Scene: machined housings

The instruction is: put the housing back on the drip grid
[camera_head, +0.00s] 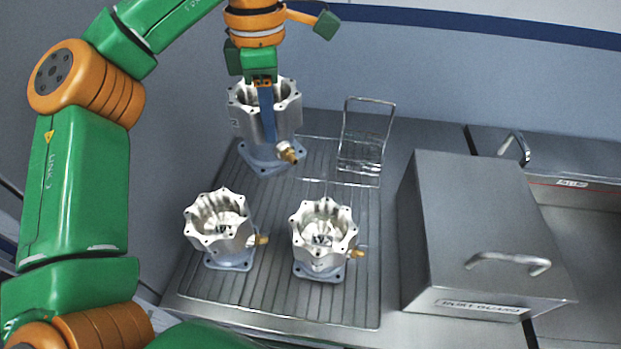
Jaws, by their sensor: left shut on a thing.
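The silver machined housing (245,118) with a blue-grey square base and a brass fitting is at the back left of the drip grid (270,280). My left gripper (266,108) comes down from above and is shut on this housing's wall, with one blue finger showing over its near side. The housing is about upright. I cannot tell whether its base touches the grid or hangs just above it. Two similar housings stand upright on the grid nearer to me, one at the left (222,238) and one at the right (322,248). My right gripper is not in view.
A wire rack (362,150) stands at the grid's back right. A grey metal box (485,235) with a bar handle and a label stands right of the grid. The wall is close behind. The grid's front strip and the middle between the housings are bare.

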